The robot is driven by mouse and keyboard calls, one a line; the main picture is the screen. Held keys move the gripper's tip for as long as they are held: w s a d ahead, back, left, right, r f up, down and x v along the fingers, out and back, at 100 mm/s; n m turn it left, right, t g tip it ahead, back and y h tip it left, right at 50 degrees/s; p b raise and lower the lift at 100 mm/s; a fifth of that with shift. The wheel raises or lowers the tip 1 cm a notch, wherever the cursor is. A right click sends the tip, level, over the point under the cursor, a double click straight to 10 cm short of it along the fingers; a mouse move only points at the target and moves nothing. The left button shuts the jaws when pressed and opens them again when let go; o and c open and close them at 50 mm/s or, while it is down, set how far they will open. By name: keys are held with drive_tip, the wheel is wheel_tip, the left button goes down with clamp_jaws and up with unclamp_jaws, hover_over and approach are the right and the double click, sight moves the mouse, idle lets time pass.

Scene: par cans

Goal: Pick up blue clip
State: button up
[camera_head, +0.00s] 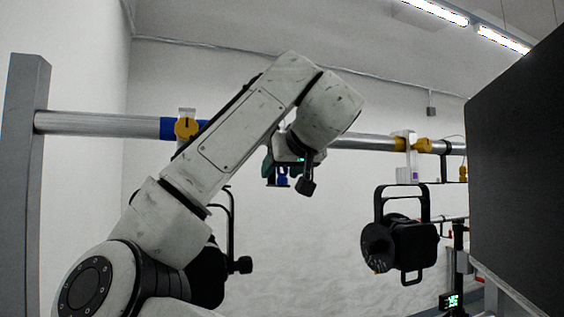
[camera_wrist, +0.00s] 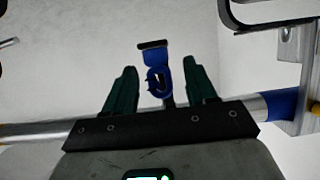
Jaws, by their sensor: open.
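The blue clip (camera_wrist: 158,72) shows in the wrist view between the two dark green fingers of my gripper (camera_wrist: 160,85). It has a ring-like middle and a dark flat piece at its upper end. Gaps show on both sides of it, so the fingers look apart from it. In the head view the blue clip (camera_head: 282,178) is small and partly hidden under my wrist. My gripper (camera_head: 276,172) shows there as a dark green shape beside it, mostly covered by my arm. The fingers are open.
A metal pipe (camera_head: 90,123) runs across behind my arm, with a blue band and a yellow-knobbed clamp (camera_head: 186,128). A black par can (camera_head: 412,245) hangs at the right. A grey post (camera_head: 24,170) stands at the left. A large dark panel (camera_head: 520,160) fills the right edge.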

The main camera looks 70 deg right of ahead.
drive_tip(key=shift+x, duration=0.9)
drive_tip(key=shift+a, duration=0.1)
clamp_jaws()
